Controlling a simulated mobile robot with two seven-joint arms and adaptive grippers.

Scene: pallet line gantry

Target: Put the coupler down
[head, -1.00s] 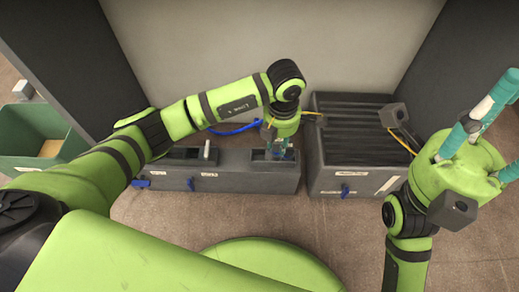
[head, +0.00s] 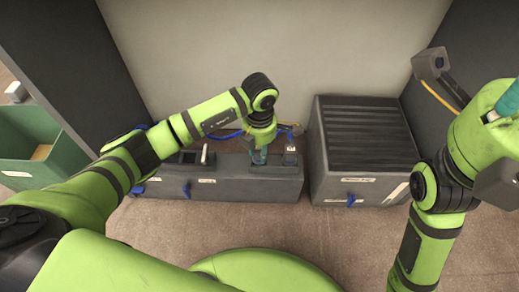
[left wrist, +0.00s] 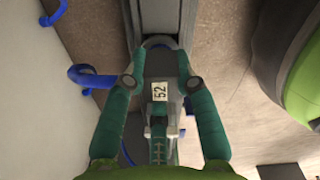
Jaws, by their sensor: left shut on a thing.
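My left gripper (head: 259,157) points down at the low grey bench (head: 225,188), left of its right end. In the left wrist view its two teal fingers (left wrist: 161,62) stand on both sides of a grey part, which I take for the coupler (left wrist: 161,68), and are shut on it. A small white label marked 52 shows between the fingers. In the head view the coupler is mostly hidden by the gripper, and I cannot tell whether it touches the bench. My right gripper (head: 507,108) is cut off at the right edge.
A ribbed dark grey box (head: 362,140) stands right of the bench. A dark upright piece (head: 290,156) is on the bench right of my left gripper. A blue hose (head: 225,135) runs behind. A green bin (head: 40,150) stands at left. The floor in front is bare.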

